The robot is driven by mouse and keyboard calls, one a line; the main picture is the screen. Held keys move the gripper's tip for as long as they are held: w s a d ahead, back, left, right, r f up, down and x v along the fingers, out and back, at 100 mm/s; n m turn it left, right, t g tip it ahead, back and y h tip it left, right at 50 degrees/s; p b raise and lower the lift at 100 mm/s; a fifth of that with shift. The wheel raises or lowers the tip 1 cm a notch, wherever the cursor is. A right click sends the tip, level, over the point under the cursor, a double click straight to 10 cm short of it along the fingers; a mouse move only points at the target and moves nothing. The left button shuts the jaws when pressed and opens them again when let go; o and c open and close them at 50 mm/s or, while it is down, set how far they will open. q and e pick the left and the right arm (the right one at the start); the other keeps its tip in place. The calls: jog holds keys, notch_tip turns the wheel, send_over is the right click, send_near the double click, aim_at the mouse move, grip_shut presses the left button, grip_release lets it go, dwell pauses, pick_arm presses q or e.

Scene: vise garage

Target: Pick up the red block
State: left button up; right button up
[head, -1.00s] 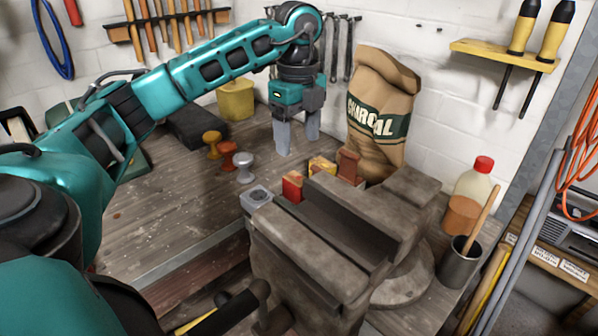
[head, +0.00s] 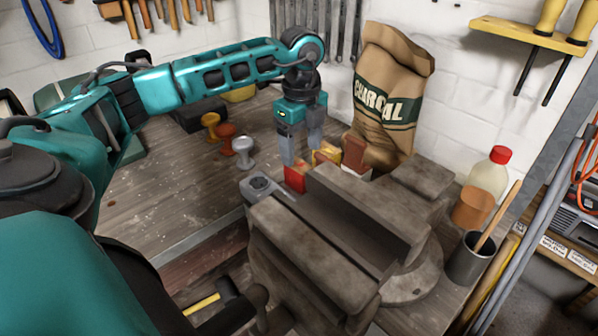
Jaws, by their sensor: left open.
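The red block (head: 294,179) stands on the bench just behind the vise, at the left end of a short row of blocks. My left gripper (head: 301,156) points down with its two grey fingers apart and nothing between them. Its left fingertip is close above and behind the red block in the picture; I cannot tell whether they touch. A yellow block (head: 326,153) and a reddish-brown block (head: 354,151) stand to the right of the red one. The vise hides the lower part of some blocks. My right gripper is not in view.
The big grey vise (head: 320,235) fills the space in front of the blocks. A charcoal bag (head: 392,95) stands behind them. Orange, rust and silver knobs (head: 243,150) stand to the left. A bottle (head: 490,175) and a dark cup (head: 470,262) are at the right.

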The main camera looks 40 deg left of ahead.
aim_at(299, 165)
pick_arm(q)
jog(key=f, duration=0.4)
jog(key=shift+s+f, duration=0.3)
jog(key=c, duration=1.2)
jog(key=shift+o, duration=0.2)
jog(key=shift+r, duration=0.15)
